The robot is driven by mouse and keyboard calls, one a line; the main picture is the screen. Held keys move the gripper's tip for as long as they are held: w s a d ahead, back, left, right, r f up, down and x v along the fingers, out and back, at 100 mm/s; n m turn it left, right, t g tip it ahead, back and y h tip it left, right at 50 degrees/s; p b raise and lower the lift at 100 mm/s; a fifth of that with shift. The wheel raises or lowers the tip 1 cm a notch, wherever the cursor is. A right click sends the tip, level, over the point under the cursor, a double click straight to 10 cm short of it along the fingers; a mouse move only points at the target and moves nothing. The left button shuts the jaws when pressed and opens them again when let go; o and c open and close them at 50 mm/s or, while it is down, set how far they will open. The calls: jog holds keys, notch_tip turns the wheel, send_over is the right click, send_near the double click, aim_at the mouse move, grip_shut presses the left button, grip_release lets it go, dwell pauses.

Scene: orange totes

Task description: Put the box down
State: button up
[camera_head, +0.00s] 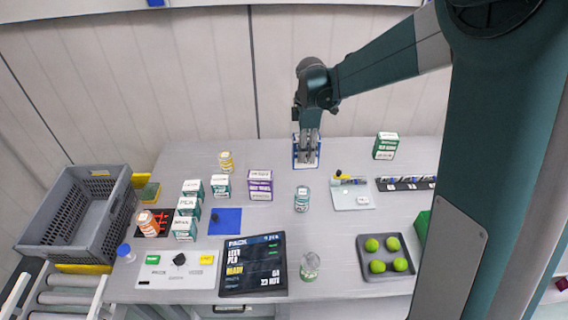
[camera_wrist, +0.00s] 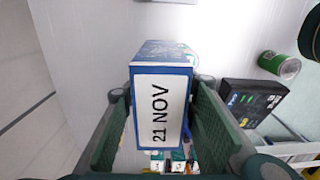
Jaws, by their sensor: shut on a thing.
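My gripper (camera_head: 308,146) is at the back middle of the table, shut on a blue and white box (camera_head: 298,155). In the wrist view the box (camera_wrist: 160,108) sits between the two green finger pads of my gripper (camera_wrist: 160,130). In the head view the fingers cover the middle of the box. I cannot tell whether its underside touches the table.
A green and white box (camera_head: 385,147) stands to the right and a purple box (camera_head: 260,185) to the front left. A can (camera_head: 302,199) is in front. A grey crate (camera_head: 75,215) is at the left, a tray (camera_head: 368,268) of green balls front right. Bare tabletop surrounds the held box.

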jog(key=w+a+f, duration=0.1)
jog(key=w+a, duration=0.3)
jog(key=w, duration=0.6)
jog(key=w+a+f, duration=0.1)
jog(key=w+a, duration=0.2)
jog(key=w, duration=0.7)
jog(key=shift+s+f+p, duration=0.2)
jog(key=shift+f+p, duration=0.2)
jog(key=shift+f, duration=2.2)
notch_tip(320, 180, down, 6)
jog(key=shift+f, duration=0.15)
jog(key=shift+f, duration=0.1)
jog(key=shift+f, duration=1.8)
jog(key=shift+f, duration=0.1)
